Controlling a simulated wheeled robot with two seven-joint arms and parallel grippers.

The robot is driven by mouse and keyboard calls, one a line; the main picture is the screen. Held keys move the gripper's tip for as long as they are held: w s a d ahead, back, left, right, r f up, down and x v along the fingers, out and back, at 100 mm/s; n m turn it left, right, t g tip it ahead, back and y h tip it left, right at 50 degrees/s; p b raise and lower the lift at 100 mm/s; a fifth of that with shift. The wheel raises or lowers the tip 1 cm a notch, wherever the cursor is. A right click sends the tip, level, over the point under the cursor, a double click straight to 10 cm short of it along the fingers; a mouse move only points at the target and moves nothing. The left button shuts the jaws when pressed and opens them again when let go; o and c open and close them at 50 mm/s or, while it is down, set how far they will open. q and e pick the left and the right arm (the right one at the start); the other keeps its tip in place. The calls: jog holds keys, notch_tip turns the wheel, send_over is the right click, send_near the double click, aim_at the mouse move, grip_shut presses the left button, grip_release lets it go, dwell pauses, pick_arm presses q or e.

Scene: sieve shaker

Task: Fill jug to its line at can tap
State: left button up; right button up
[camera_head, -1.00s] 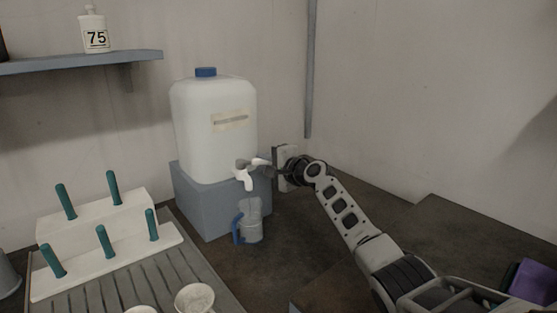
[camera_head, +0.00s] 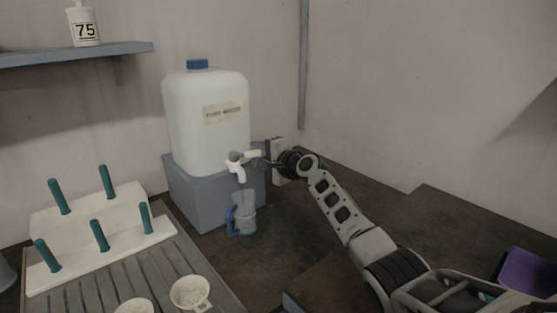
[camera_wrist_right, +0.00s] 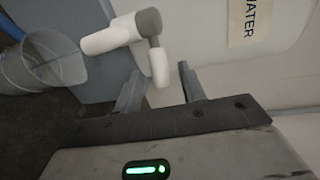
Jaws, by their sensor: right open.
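The jug (camera_head: 243,215), clear with a blue handle, stands upright on the counter below the tap (camera_head: 238,168). Its fill line and water level are too small to make out. The wrist view also shows the jug (camera_wrist_right: 40,62), tilted by the camera angle. The white tap with a grey hub sits low on the front of the white water can (camera_head: 205,130). My right gripper (camera_head: 259,161) is open beside the tap. In the wrist view, the tap's white end (camera_wrist_right: 159,67) lies between the open fingers (camera_wrist_right: 158,88); contact cannot be told. My left gripper is out of view.
The can stands on a grey-blue block (camera_head: 195,200). A white rack with green pegs (camera_head: 75,245) and a grey slatted board (camera_head: 165,270) are at left, with white cups (camera_head: 190,293) in front. A purple object (camera_head: 527,272) lies at far right. Counter right of the jug is clear.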

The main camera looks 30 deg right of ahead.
jog(key=p+v, duration=0.1)
jog(key=v, duration=1.4)
jog(key=shift+s, duration=0.2)
dwell(6.3)
